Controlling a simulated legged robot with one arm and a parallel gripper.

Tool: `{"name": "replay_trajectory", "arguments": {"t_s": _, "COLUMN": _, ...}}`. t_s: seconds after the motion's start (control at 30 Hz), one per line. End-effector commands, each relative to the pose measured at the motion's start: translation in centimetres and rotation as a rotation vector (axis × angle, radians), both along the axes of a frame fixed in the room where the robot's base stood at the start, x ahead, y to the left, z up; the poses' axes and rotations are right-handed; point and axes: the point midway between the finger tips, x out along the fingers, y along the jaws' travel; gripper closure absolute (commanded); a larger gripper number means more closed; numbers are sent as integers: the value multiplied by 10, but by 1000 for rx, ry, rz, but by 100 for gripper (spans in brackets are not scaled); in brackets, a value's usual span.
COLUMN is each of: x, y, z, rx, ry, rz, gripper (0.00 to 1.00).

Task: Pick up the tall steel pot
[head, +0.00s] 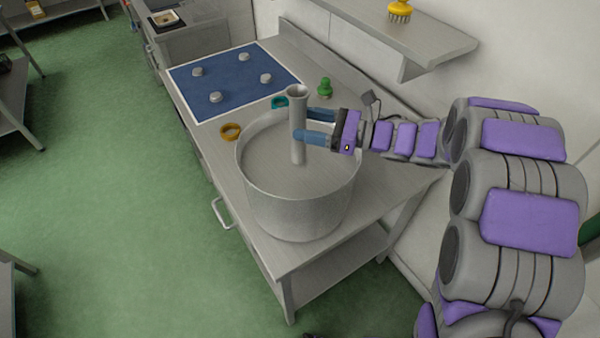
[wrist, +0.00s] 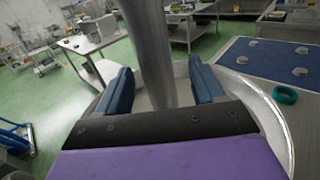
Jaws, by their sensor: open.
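The tall steel pot (head: 297,212) is a wide, round, open-topped vessel standing upright near the front end of the steel table. A slim steel post (head: 298,150) with a flared top rises from its middle, well above the rim. My gripper (head: 304,122) reaches in from the right, above the pot's rim, with its blue fingers on either side of the post. In the wrist view the post (wrist: 152,55) stands between the two open fingers (wrist: 162,85), with gaps beside it. The post's lower part is hidden there by my gripper. Part of the pot's rim shows at the right.
The steel table (head: 372,215) also bears a blue panel (head: 235,82) with several grey knobs, an orange ring (head: 230,131), a teal ring (head: 280,101) and a green piece (head: 325,87). A wall shelf (head: 420,38) hangs behind.

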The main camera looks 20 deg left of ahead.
Motion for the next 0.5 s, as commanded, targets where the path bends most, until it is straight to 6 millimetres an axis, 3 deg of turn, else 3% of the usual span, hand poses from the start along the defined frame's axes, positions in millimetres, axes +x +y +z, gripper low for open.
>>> {"name": "replay_trajectory", "arguments": {"t_s": 0.3, "x": -4, "y": 35, "z": -2, "rx": 5, "ry": -1, "rz": 3, "gripper": 32}}
{"name": "replay_trajectory", "arguments": {"t_s": 0.5, "x": -4, "y": 41, "z": -2, "rx": 6, "ry": 0, "rz": 2, "gripper": 32}}
